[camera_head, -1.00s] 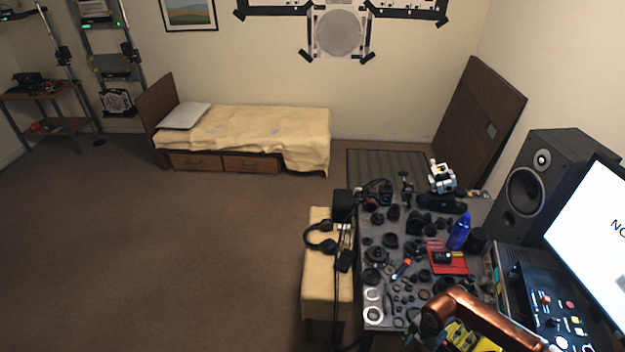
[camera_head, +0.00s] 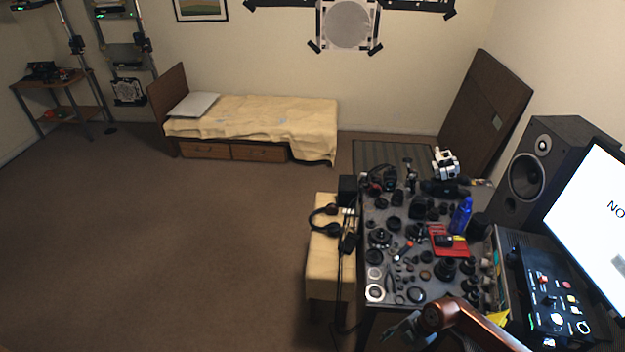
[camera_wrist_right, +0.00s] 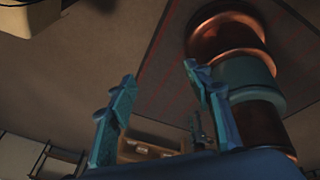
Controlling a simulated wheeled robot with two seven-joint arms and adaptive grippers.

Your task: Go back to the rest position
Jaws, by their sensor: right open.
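My right gripper (camera_head: 408,328) shows at the bottom of the head view, just in front of the near edge of the cluttered table (camera_head: 362,302). The copper-coloured elbow of my own arm is beside it on the right. In the right wrist view the gripper's two blue fingers (camera_wrist_right: 160,82) stand apart with nothing held between them. Part of my own copper and blue arm fills the upper right of that view. My left gripper is in neither view.
Lens parts, a red tray (camera_head: 462,251) and a blue bottle (camera_head: 461,215) crowd the table. A speaker (camera_head: 528,175), a monitor (camera_head: 600,235) and a control box (camera_head: 555,295) stand on its right. A padded bench (camera_head: 325,270) adjoins its left side. Floor (camera_head: 180,260) farther left is clear.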

